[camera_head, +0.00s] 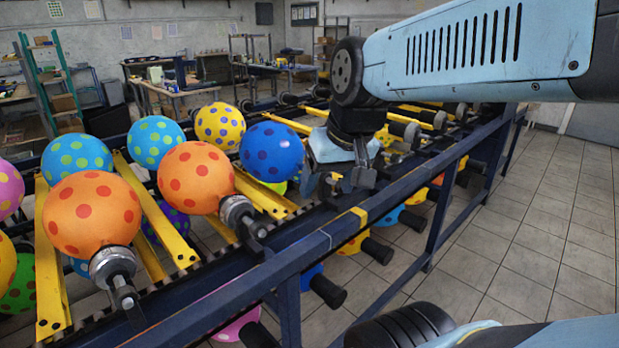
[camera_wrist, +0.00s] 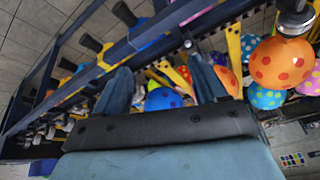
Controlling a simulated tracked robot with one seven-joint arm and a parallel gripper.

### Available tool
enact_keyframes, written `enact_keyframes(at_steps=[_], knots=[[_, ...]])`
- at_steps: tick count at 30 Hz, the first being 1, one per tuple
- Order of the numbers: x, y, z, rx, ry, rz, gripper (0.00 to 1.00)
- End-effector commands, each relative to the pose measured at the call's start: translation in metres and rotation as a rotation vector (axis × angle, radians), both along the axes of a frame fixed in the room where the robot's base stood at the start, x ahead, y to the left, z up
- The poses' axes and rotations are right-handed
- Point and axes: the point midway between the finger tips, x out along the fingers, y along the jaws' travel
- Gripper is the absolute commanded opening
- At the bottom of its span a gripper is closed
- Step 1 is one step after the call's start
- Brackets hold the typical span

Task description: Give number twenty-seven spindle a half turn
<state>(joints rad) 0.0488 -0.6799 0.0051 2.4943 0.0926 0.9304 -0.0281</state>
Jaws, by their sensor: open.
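Spindles with metal collars and dark ends stick out along the rack's near side. One spindle (camera_head: 113,266) holds an orange balloon (camera_head: 92,215) at front left. A second spindle (camera_head: 238,212) holds another orange balloon (camera_head: 196,177). I cannot read any number, so I cannot tell which is twenty-seven. My gripper (camera_head: 340,180) is open and empty over the near rail, right of a blue dotted balloon (camera_head: 272,152). In the wrist view my two fingers (camera_wrist: 162,88) stand apart, with the blue balloon (camera_wrist: 163,99) seen between them. That balloon's own spindle is mostly hidden.
A dark blue rail (camera_head: 320,240) with a yellow mark runs along the rack's near side. Yellow bars (camera_head: 155,210) separate the balloons. More balloons and black rollers sit on a lower level. Tiled floor (camera_head: 510,240) is open at right. Workbenches stand behind.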

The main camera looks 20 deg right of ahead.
Motion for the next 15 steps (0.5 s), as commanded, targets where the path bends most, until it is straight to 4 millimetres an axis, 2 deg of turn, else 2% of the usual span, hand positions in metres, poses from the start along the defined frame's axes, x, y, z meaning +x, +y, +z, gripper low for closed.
enact_keyframes(at_steps=[6, 15], knots=[[0.02, 0.008, -0.032, 0.187, 0.183, -0.095, 0.71], [0.053, 0.015, -0.065, 0.489, 0.37, -0.236, 0.71]])
